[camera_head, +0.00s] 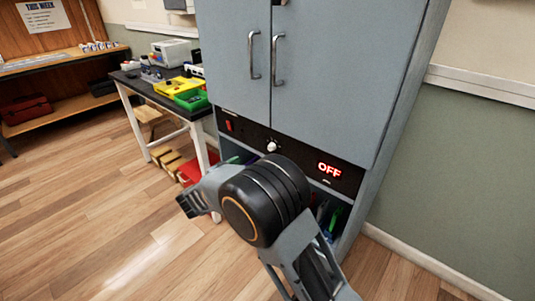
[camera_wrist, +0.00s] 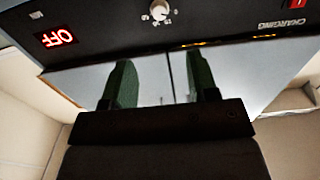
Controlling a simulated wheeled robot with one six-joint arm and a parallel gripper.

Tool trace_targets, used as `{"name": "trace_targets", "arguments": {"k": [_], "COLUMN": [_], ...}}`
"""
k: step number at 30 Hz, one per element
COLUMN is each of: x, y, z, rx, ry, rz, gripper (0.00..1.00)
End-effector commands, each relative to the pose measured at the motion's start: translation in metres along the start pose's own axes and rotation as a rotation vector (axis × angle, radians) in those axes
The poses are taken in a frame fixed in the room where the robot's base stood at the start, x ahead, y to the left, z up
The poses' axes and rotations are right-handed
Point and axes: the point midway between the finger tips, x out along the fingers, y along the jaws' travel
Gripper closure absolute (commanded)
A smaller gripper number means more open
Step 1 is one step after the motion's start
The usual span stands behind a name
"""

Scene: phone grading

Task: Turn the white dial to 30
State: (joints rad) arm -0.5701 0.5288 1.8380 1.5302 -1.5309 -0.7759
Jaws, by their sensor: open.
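The white dial (camera_head: 272,146) is a small knob on the black control panel (camera_head: 300,160) below the grey cabinet doors. In the wrist view, which is upside down, the dial (camera_wrist: 159,10) sits at the top edge with small marks around it. Its pointer setting is too small to read for sure. A red display reads OFF (camera_head: 329,169) at the panel's right, and it also shows in the wrist view (camera_wrist: 61,36). My gripper (camera_wrist: 159,62) is open and empty, its two dark green fingers apart from the dial and roughly in line with it. In the head view my arm hides much below the panel.
A red switch (camera_head: 229,126) is on the panel's left. The grey cabinet doors (camera_head: 325,80) have two metal handles. A shelf with green items (camera_head: 330,215) is under the panel. A black table (camera_head: 150,88) with yellow and green bins stands left. The wooden floor in front is clear.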

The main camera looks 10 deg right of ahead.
Motion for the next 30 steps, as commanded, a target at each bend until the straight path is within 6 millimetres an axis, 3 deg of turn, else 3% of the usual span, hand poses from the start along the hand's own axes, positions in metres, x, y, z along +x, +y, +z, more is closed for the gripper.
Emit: {"name": "trace_targets", "arguments": {"k": [15, 22, 30], "x": [0.095, 0.117, 0.123], "y": [0.001, 0.000, 0.000], "z": [0.001, 0.000, -0.001], "rx": [0.002, 0.003, 0.002], "ry": [0.000, 0.000, 0.001], "rz": [0.003, 0.000, -0.001], "gripper": [0.46, 0.46, 0.46]}}
